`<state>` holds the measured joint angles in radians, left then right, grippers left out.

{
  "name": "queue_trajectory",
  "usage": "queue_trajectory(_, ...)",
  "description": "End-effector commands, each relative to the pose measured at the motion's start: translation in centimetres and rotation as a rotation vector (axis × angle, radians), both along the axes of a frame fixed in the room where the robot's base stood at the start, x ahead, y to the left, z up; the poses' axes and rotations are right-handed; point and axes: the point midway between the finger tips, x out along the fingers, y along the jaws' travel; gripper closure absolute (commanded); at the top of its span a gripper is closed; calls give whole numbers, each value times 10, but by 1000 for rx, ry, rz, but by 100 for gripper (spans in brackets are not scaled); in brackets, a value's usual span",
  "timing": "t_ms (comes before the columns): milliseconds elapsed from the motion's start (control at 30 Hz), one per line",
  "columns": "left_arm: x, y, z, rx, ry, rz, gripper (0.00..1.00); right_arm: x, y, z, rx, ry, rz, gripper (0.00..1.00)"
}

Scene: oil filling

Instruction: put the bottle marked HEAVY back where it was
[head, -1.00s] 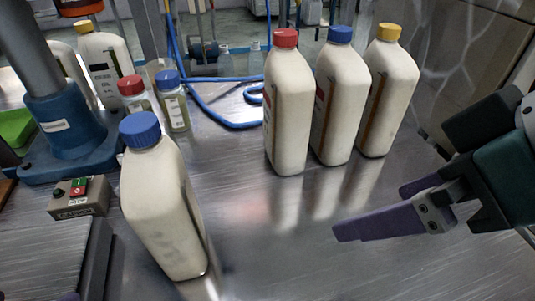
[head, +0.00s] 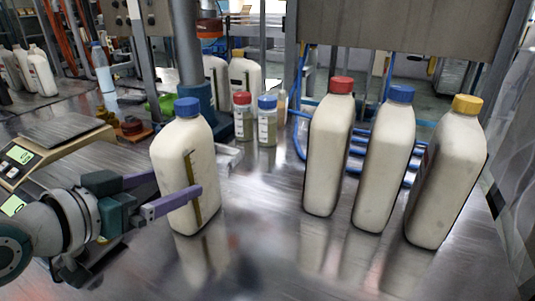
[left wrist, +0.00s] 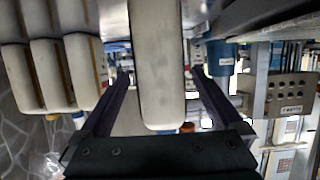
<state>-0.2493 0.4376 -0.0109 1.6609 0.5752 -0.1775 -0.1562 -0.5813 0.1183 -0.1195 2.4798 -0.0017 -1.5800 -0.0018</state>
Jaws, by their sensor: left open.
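A white bottle with a blue cap (head: 172,155) stands upright on the steel table, apart from the others. My left gripper (head: 178,184) is open, with one purple finger on each side of this bottle. In the left wrist view the bottle (left wrist: 160,45) stands between the spread fingers, with gaps visible beside it. Three similar bottles stand in a row at the right: red-capped (head: 327,155), blue-capped (head: 384,165) and yellow-capped (head: 446,180). No HEAVY marking is readable on any bottle. My right gripper is out of view.
Two small jars, red-capped (head: 243,122) and blue-capped (head: 267,126), stand behind the lone bottle. A scale (head: 45,150) sits at the left, near my left arm. Blue tubing (head: 300,140) lies behind the row. The table between the lone bottle and the row is clear.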

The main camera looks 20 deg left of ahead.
Motion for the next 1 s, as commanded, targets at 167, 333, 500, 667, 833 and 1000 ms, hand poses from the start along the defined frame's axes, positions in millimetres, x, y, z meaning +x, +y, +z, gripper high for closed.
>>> queue_trajectory(167,12,-1,-6,-1,1,-1,0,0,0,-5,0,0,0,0)
queue_trajectory(333,35,-1,-18,-1,0,-1,0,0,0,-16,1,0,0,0)
queue_trajectory(500,53,-2,-24,-1,1,-1,0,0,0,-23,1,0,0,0)
queue_trajectory(667,57,-3,-24,0,3,-2,0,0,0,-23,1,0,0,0)
queue_trajectory(833,56,-3,-23,0,3,-2,5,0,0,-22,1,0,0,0)
queue_trajectory(1000,56,-3,-23,0,3,-2,24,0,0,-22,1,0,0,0)
